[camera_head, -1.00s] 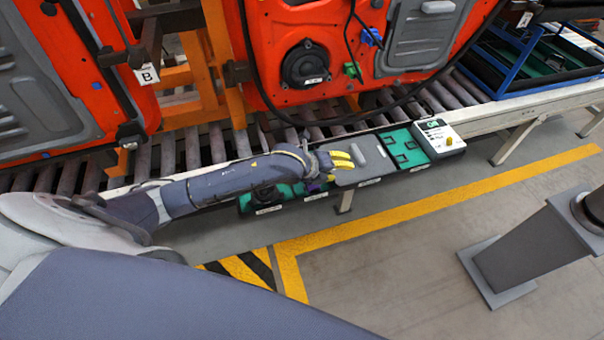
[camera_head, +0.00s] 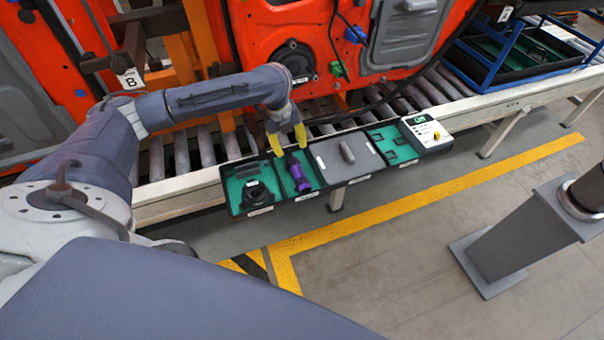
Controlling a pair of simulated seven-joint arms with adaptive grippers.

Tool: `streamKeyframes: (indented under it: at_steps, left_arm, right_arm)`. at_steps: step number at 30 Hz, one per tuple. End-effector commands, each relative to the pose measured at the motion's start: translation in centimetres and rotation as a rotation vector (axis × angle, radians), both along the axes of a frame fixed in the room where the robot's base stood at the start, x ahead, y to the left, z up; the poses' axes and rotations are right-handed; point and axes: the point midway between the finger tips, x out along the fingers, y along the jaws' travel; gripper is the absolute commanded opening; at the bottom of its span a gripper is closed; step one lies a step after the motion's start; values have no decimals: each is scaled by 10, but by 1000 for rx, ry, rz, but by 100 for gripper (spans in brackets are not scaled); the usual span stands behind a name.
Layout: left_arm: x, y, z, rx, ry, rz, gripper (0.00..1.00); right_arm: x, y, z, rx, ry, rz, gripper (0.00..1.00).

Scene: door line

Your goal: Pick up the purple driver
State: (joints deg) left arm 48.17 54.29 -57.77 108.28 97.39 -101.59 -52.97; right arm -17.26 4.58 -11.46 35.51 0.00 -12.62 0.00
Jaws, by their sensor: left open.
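The purple driver (camera_head: 298,176) lies in the second compartment from the left of a row of trays along the conveyor's front edge. That compartment has a green bottom. My left gripper (camera_head: 288,141) has yellow fingertips pointing down and apart. It is open and empty, just beyond the driver's far end in the picture. I cannot tell how high it is above the tray. My right gripper is not in view.
The left compartment (camera_head: 230,192) holds a black round part. A grey compartment (camera_head: 330,165) with a grey cylinder lies to the right, then a green one (camera_head: 383,138) and a white control box (camera_head: 427,132). Orange door panels (camera_head: 300,30) hang behind. A blue rack (camera_head: 480,70) stands at the right.

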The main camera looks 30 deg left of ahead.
Motion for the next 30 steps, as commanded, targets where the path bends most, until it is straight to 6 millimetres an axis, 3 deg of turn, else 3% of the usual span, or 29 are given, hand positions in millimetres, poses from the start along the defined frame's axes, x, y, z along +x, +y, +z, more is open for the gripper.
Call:
streamKeyframes:
  at_steps: [5,18,24,30]
  left_arm:
    - [-1,0,-16,1,15,3,45]
    - [9,-9,-93,0,13,4,45]
    - [12,-10,-113,0,10,2,45]
    - [13,-11,-120,1,11,1,45]
  right_arm:
    - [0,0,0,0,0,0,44]
    - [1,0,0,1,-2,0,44]
    - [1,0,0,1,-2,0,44]
    - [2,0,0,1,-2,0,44]
